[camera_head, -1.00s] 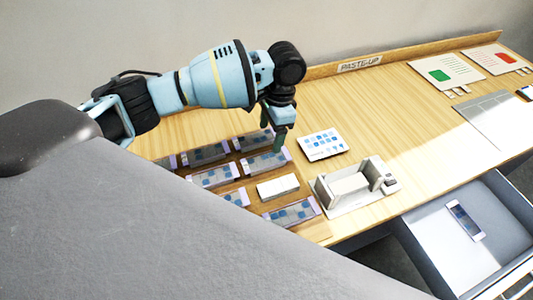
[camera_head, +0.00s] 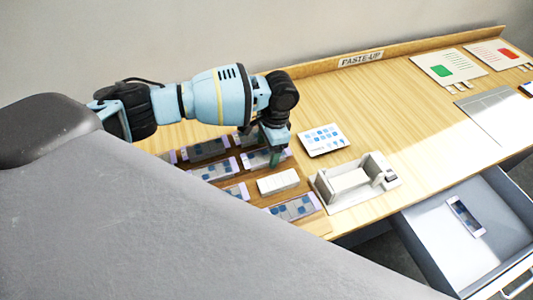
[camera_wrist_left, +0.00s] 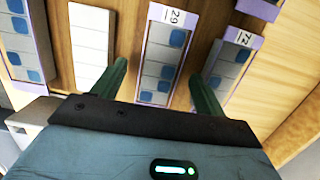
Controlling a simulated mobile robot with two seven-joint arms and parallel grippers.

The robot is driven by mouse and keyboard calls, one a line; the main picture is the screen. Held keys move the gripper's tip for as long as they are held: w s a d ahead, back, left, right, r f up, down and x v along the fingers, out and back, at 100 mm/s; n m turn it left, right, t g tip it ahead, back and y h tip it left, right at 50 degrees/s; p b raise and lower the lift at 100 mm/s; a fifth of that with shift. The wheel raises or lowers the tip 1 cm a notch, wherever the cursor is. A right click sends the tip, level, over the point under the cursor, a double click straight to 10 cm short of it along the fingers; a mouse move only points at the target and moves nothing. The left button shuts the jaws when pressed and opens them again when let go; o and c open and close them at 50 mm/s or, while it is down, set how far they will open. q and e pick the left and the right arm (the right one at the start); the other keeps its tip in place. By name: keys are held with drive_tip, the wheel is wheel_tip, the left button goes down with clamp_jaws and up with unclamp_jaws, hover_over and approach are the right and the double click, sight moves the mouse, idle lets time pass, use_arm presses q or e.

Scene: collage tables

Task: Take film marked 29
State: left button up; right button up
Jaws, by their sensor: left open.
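The film marked 29 (camera_wrist_left: 163,52) is a pale strip with blue squares and a purple edge. It lies between the two fingers of my left gripper (camera_wrist_left: 160,88) in the left wrist view, with gaps on both sides. In the head view this film (camera_head: 250,161) is partly hidden by my left gripper (camera_head: 274,160), which is open and low over it. A film marked 72 (camera_wrist_left: 232,60) lies to its right in the wrist view, behind the right-hand finger. My right gripper is not in view.
A plain white block (camera_head: 278,181) lies close beside the film, and more films (camera_head: 293,207) surround it. A card with blue squares (camera_head: 323,140) and a white holder (camera_head: 345,182) stand to the right. An open drawer (camera_head: 425,240) holds a phone-like item (camera_head: 466,216).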

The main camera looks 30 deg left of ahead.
sight(268, 154)
use_arm(q)
drive_tip(key=c, duration=1)
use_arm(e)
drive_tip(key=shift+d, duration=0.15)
use_arm(q)
drive_tip(key=shift+r, duration=0.1)
drive_tip(key=shift+c, duration=0.2)
